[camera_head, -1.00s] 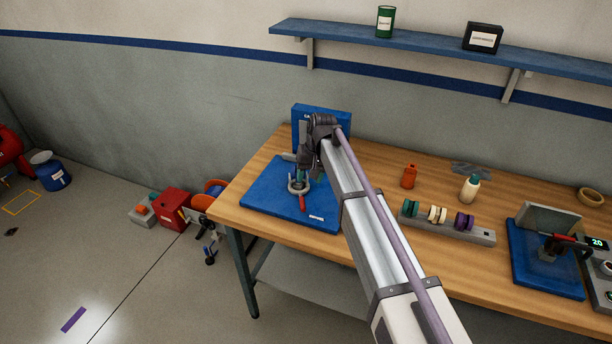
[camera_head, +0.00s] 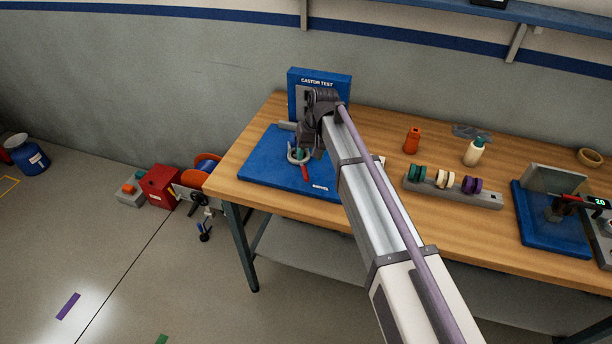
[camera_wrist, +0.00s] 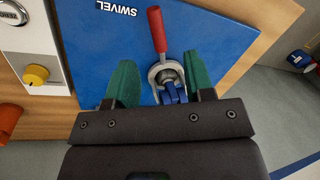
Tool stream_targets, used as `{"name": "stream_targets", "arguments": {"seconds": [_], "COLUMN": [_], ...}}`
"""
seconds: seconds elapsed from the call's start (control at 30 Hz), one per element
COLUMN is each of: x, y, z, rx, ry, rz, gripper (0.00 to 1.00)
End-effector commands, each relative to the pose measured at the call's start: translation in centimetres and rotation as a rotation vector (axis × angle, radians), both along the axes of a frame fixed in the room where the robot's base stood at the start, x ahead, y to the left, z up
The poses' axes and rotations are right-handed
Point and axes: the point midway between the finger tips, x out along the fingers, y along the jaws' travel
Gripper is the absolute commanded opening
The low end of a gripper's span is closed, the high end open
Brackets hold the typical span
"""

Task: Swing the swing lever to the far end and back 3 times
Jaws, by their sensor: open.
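A red-handled lever (camera_wrist: 157,30) sticks out from a grey ring-shaped fork (camera_wrist: 166,73) on a blue base plate (camera_wrist: 222,38) marked SWIVEL. In the head view the red handle (camera_head: 305,172) points toward the front edge of the plate (camera_head: 262,165), below a blue CASTOR TEST board (camera_head: 320,82). My gripper (camera_wrist: 160,76) has two green fingers spread apart, one on each side of the fork in the wrist view. I cannot tell whether they touch it. A blue part (camera_wrist: 173,93) lies between the fingers, partly hidden by the gripper body.
A white panel with a yellow knob (camera_wrist: 36,75) lies left of the plate in the wrist view. On the bench stand an orange bottle (camera_head: 412,141), a rack of coloured wheels (camera_head: 452,194) and another blue rig (camera_head: 548,228) at the right. Bare wood lies between.

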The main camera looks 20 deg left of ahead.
Motion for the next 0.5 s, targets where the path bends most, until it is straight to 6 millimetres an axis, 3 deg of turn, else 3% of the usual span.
{"name": "stream_targets", "arguments": {"seconds": [0.03,0.2,0.33,0.5], "x": [-0.1,-0.4,-0.6,-0.6], "y": [0.2,0.8,1.0,1.1], "z": [-2.6,-6.1,-7.0,-6.7], "rx": [0.000,0.000,0.000,0.000], "ry": [0.000,0.000,0.000,0.000], "rz": [0.000,-0.002,-0.002,-0.002], "gripper": [0.48,0.48,0.48,0.48]}}
